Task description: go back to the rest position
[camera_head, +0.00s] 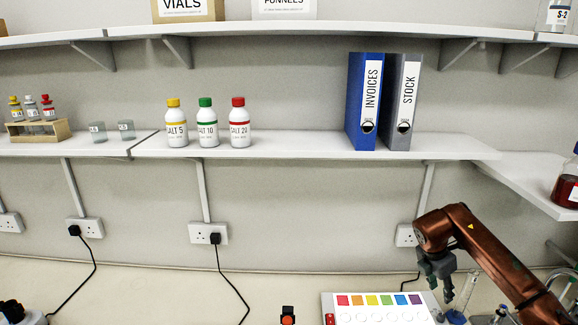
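My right arm comes in from the lower right. Its dark grey gripper (440,288) points down above the back right corner of a white board with a row of coloured squares (362,316). Its two fingers look apart, with nothing seen between them. My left gripper is not in view.
A glass cylinder (463,294) and other glassware stand close to the right of my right gripper. A shelf (300,146) above the bench holds salt bottles (207,128), a blue binder (363,105) and a grey binder (402,105). A red-liquid bottle (566,188) stands at far right. The middle-left bench is mostly clear.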

